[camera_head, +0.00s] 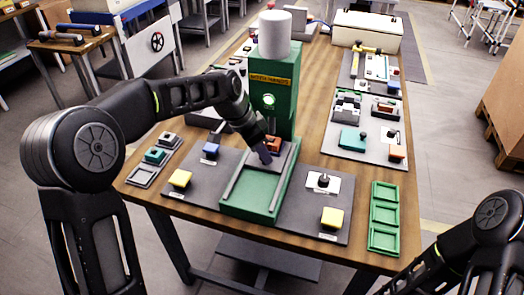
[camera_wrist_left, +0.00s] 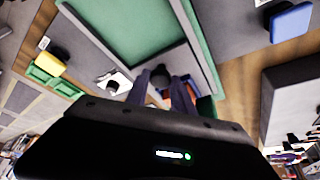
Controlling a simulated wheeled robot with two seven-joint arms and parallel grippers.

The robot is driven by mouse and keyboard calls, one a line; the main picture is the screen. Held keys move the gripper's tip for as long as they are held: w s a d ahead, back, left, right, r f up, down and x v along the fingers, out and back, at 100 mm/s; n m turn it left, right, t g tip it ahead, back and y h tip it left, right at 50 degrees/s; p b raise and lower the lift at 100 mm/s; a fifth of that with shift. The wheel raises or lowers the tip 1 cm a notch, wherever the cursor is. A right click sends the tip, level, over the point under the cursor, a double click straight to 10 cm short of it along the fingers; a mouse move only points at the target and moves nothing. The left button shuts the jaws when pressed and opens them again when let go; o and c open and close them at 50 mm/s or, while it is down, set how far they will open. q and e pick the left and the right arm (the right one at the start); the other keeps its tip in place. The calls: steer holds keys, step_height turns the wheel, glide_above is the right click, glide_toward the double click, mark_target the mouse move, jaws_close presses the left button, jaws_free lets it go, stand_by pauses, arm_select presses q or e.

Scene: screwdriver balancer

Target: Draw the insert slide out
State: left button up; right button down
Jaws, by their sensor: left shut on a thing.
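The green press (camera_head: 285,100) stands at the middle of the table, with a green bed (camera_head: 247,195) edged by grey rails in front of it. The insert slide (camera_head: 288,153), a grey piece, is at the press end of the bed, with an orange block (camera_head: 273,143) by it. My left gripper (camera_head: 264,155) is at the slide. In the left wrist view, its fingers (camera_wrist_left: 160,88) are shut around a dark round knob (camera_wrist_left: 160,74), with the orange block (camera_wrist_left: 184,97) just beyond. The gripper partly hides the slide. My right arm shows at the lower right, but its gripper is out of frame.
Yellow buttons (camera_head: 180,178) (camera_head: 332,218) and a blue button (camera_head: 211,149) sit on grey plates beside the bed. A black knob (camera_head: 323,180) stands at right. A green three-cell tray (camera_head: 384,217) lies near the right edge. The bed's near part is clear.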

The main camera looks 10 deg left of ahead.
arm_select(q)
jaws_close()
stand_by(0.7)
steer(key=shift+s, duration=0.1)
arm_select(e)
steer(key=shift+f, duration=0.1)
